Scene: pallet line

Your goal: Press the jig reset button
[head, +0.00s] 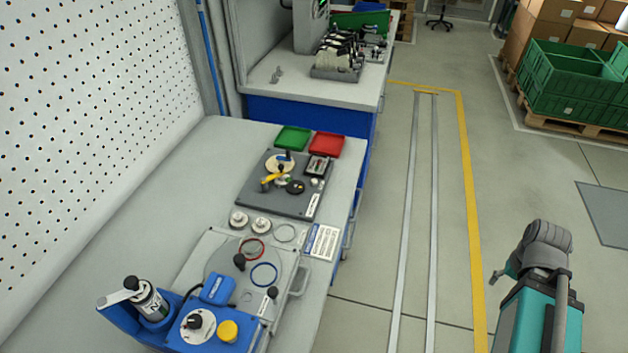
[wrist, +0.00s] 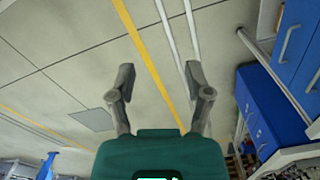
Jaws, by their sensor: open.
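Dark grey jig plate (head: 250,197) lies on the workbench in the head view, carrying a yellow-handled clamp (head: 272,178) and small round parts. Nearer, a blue fixture (head: 180,336) holds a yellow round cap like a push button (head: 227,331) and a black knob on a pale disc (head: 195,322). I cannot tell which part is the jig reset button; no label is readable. My gripper (wrist: 159,72) is open and empty in the wrist view, above the floor, apart from the bench. In the head view my arm is at right; its fingertips are not clear.
A green tray (head: 293,138) and a red tray (head: 327,144) stand behind the jig plate. A bottle-like canister (head: 150,300) stands at the bench's near left. A perforated wall (head: 95,110) bounds the left. The floor aisle (head: 390,230) is clear; green crates (head: 570,85) stand far right.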

